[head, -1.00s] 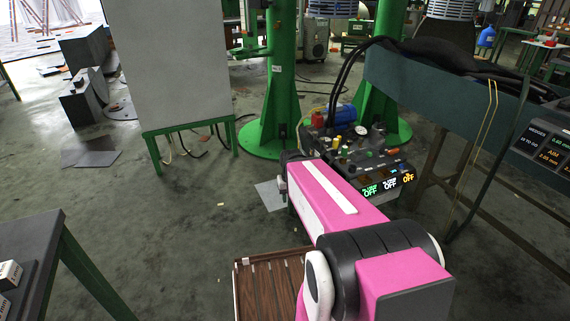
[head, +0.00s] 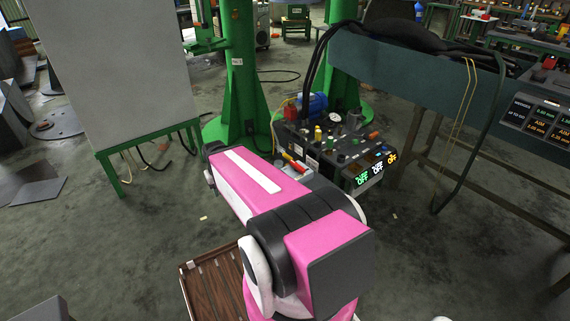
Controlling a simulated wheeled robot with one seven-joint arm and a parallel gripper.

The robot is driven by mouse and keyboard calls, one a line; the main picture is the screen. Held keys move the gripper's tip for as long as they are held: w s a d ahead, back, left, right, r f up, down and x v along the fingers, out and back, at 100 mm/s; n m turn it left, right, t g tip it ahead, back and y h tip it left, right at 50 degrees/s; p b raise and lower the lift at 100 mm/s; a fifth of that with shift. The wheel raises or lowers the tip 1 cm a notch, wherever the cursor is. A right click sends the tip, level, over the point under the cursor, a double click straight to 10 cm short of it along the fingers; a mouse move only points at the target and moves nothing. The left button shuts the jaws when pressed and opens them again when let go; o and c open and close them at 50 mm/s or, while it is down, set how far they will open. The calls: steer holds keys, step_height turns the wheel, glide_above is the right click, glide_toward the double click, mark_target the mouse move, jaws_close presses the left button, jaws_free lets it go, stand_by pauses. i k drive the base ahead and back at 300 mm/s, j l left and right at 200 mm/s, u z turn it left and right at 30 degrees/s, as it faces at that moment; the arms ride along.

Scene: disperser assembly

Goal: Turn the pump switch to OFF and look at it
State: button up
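The pump unit (head: 325,163) is a dark box on the floor ahead, with a blue motor (head: 313,104), a gauge and several small fittings on top. Its front edge carries lit labels: a green one (head: 362,179), a white one (head: 377,167) and an orange one (head: 391,158), which appear to read OFF. The pump switch itself is too small to make out. My pink arm reaches forward across the lower middle and covers part of the unit's near left side. My gripper is not visible; the arm hides that area.
A green post (head: 238,70) and another behind the pump unit rise from the floor. A white board (head: 115,65) on a green frame stands left. A long dark bench (head: 440,85) with display panels (head: 530,120) runs along the right.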

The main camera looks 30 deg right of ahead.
mark_target(297, 167)
steer(key=i+j, duration=0.15)
steer(key=i, duration=0.35)
steer(key=i+j+z, duration=0.1)
steer(key=i, duration=0.4)
steer(key=i+j, duration=0.25)
steer(key=i, duration=0.25)
steer(key=i+j+z, duration=0.1)
steer(key=z, duration=0.15)
steer(key=i+j+z, duration=0.1)
steer(key=z, duration=0.2)
steer(key=j+z, duration=0.15)
steer(key=z, duration=0.25)
steer(key=j+z, duration=0.15)
steer(key=z, duration=0.2)
steer(key=j+z, duration=0.15)
steer(key=z, duration=0.25)
steer(key=i+l+z, duration=0.15)
steer(key=z, duration=0.6)
steer(key=k+z, duration=0.15)
steer(key=k, duration=0.2)
